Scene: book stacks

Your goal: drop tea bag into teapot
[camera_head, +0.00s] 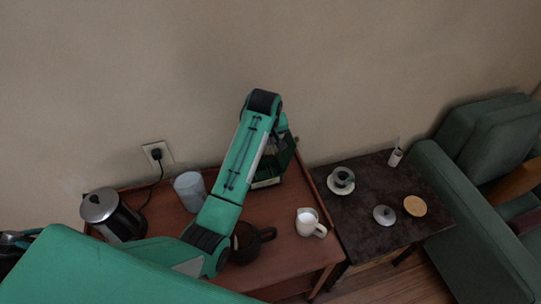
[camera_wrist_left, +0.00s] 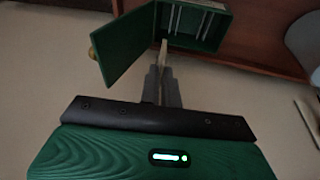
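The dark brown teapot (camera_head: 266,236) stands on the wooden table, partly hidden behind my left arm. A green tea box (camera_head: 267,176) stands at the table's back right; its lid is swung open in the left wrist view (camera_wrist_left: 128,42). Pale upright strips show inside the box. My left gripper (camera_head: 281,143) is at the box. In the left wrist view the gripper's fingers (camera_wrist_left: 163,70) are close together on a thin pale piece, apparently a tea bag seen edge-on (camera_wrist_left: 163,47), at the box's open front. My right gripper is not in view.
A kettle (camera_head: 112,214), a grey-blue container (camera_head: 189,190) and a white pitcher (camera_head: 308,223) share the wooden table (camera_head: 285,262). The dark side table (camera_head: 365,208) holds a cup on a saucer (camera_head: 341,181), a grey lid (camera_head: 384,215) and a round coaster (camera_head: 415,206). A green armchair (camera_head: 465,220) is at right.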

